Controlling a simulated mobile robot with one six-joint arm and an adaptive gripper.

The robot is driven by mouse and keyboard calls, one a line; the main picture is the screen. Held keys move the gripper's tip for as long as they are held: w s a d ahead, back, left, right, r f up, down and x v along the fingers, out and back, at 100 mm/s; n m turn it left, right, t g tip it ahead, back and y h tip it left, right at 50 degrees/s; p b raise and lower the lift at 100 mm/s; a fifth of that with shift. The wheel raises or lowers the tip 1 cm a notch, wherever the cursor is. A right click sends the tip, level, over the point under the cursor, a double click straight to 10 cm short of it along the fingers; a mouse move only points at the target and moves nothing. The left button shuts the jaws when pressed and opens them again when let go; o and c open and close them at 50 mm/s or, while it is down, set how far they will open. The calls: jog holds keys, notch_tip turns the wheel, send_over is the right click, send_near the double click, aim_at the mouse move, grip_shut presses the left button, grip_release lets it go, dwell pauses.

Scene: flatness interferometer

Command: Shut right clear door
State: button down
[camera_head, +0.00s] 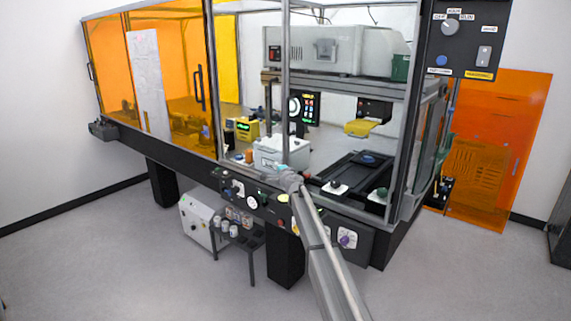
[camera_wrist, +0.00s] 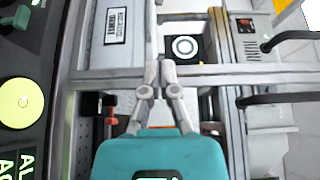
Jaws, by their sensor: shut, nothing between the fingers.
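The right half of the enclosure's front has clear glazing, divided by a slim grey upright (camera_head: 285,85). The right clear door seems to belong to this section, but its pane is hard to make out, and I cannot tell how far it stands open. My gripper (camera_head: 279,168) is low at the front, near the upright's foot. In the wrist view my gripper (camera_wrist: 160,70) is shut and empty, its fingertips overlapping a grey frame bar (camera_wrist: 240,74). I cannot tell whether they touch it. Two dark handles, an upper one (camera_wrist: 290,39) and a lower one (camera_wrist: 290,98), lie either side of that bar.
Orange doors (camera_head: 170,65) close the enclosure's left half. A control panel (camera_head: 240,190) runs below the front edge. Inside are a white box (camera_head: 275,152) and a yellow part (camera_head: 363,127). An orange screen (camera_head: 500,140) stands to the right. Floor in front is largely clear.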

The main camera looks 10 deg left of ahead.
jog(key=shift+s+a, duration=0.35)
jog(key=shift+s, duration=0.45)
jog(key=shift+s+a, duration=0.35)
jog(key=shift+s, duration=0.45)
jog(key=shift+s+a, duration=0.35)
jog(key=shift+s, duration=0.45)
jog(key=shift+r, duration=0.1)
jog(key=s+d+f+n+g+h, duration=0.3)
jog(key=s+d+f+g, duration=0.2)
jog(key=s+d, duration=1.1)
jog(key=s+d+f+n+g+h, duration=0.3)
jog(key=s+d+f, duration=0.4)
jog(key=s+d, duration=0.9)
jog(key=s+d+f+n+g+h, duration=0.4)
jog(key=s+d, duration=1.2)
jog(key=s, duration=0.4)
notch_tip(320, 180, down, 3)
jog(key=n+g, duration=0.1)
jog(key=g, duration=0.2)
jog(key=shift+s+r, duration=0.15)
jog(key=shift+s, duration=0.05)
